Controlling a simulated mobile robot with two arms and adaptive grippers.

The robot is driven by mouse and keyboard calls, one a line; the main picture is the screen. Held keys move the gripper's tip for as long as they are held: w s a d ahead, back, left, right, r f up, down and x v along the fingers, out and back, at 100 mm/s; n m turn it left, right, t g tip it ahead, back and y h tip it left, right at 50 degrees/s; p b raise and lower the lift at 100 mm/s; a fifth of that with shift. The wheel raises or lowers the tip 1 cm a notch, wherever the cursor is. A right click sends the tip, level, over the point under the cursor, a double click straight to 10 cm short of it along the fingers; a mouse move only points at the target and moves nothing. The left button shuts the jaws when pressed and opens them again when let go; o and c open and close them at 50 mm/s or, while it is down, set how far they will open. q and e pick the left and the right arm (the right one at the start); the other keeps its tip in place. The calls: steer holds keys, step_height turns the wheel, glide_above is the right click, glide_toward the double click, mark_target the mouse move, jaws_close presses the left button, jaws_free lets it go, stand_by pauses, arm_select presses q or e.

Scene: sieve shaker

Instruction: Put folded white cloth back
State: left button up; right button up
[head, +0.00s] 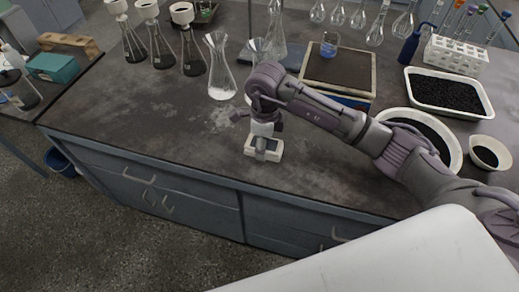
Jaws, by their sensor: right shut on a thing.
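The folded white cloth (250,150) is a small white block near the front edge of the dark bench. My right gripper (263,143) points down onto the cloth and is shut on it. The cloth appears to be at or just above the bench top; I cannot tell whether it touches. The gripper hides the middle of the cloth. My left gripper is not in view.
A clear conical flask (221,82) stands behind my right gripper. Several funnel-topped flasks (161,52) stand at the back left. A balance (338,70), a black-filled tray (447,93) and a bowl (487,153) are right. The bench's front left is clear.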

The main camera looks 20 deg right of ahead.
steer(key=shift+w+a+f, duration=0.45)
steer(key=shift+w+a, duration=0.05)
steer(key=shift+w, duration=0.1)
step_height(320, 180, down, 4)
steer(key=shift+r+p, duration=0.1)
steer(key=shift+p, duration=0.5)
steer(key=shift+f, duration=0.2)
steer(key=shift+f, duration=0.1)
steer(key=o, duration=1.2)
steer(key=shift+o, duration=0.2)
